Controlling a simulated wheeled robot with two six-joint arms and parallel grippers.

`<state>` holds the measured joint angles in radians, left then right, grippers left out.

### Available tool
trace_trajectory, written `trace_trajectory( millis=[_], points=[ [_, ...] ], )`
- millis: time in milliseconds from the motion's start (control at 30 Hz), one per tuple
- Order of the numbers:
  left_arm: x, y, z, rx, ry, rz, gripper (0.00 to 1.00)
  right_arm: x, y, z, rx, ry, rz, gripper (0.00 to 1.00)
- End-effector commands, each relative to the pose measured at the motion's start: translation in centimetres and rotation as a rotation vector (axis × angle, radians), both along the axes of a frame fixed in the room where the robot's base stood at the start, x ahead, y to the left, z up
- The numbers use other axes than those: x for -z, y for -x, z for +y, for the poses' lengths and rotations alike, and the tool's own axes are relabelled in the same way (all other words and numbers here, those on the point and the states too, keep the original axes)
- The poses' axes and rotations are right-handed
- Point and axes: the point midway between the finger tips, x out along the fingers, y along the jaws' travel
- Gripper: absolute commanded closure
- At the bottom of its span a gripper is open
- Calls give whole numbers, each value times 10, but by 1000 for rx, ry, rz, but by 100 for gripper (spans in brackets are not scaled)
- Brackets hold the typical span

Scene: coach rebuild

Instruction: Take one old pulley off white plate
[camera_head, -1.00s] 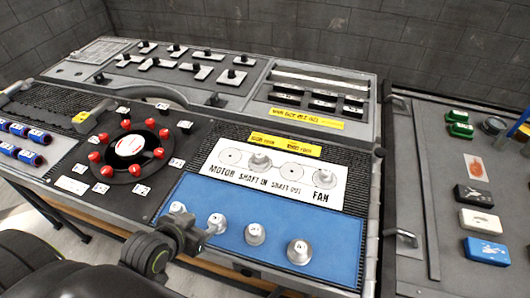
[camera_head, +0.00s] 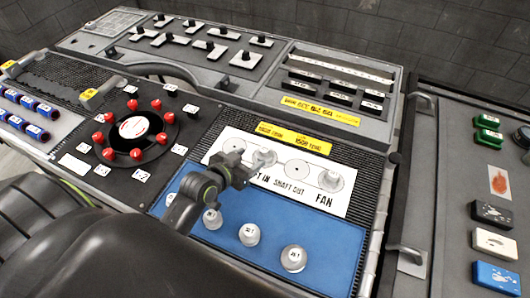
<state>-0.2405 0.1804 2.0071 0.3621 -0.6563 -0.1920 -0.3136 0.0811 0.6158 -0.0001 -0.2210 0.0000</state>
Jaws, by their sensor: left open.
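My left gripper (camera_head: 243,168) is open, over the left part of the plate, right beside the first pulley. I cannot tell whether it touches that pulley. The gripper hides the "MOTOR" word. My right gripper is out of view.
A blue mat (camera_head: 330,248) in front holds several grey pulleys, such as one (camera_head: 293,258) at the right. A black dial with red knobs (camera_head: 136,126) is to the left. Yellow labels (camera_head: 294,137) lie behind the plate. A second bench (camera_head: 440,200) is at the right.

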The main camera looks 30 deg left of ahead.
Motion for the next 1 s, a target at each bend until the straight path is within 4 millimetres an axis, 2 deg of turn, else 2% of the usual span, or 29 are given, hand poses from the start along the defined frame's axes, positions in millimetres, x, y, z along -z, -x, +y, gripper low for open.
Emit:
trace_trajectory(
  millis=[100, 300, 467, 800, 1000],
  points=[
    [7, -16, -2, -1, 2, -1, 44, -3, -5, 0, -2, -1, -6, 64],
    [14, -28, -4, 0, 0, 0, 44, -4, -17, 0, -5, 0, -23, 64],
    [17, -37, -5, 0, 0, 0, 44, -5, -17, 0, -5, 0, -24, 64],
    [36, -75, -11, 0, 0, 0, 44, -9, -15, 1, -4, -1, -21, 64],
    [39, -81, -11, -1, 0, -1, 44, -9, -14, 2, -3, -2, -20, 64]
  ],
)
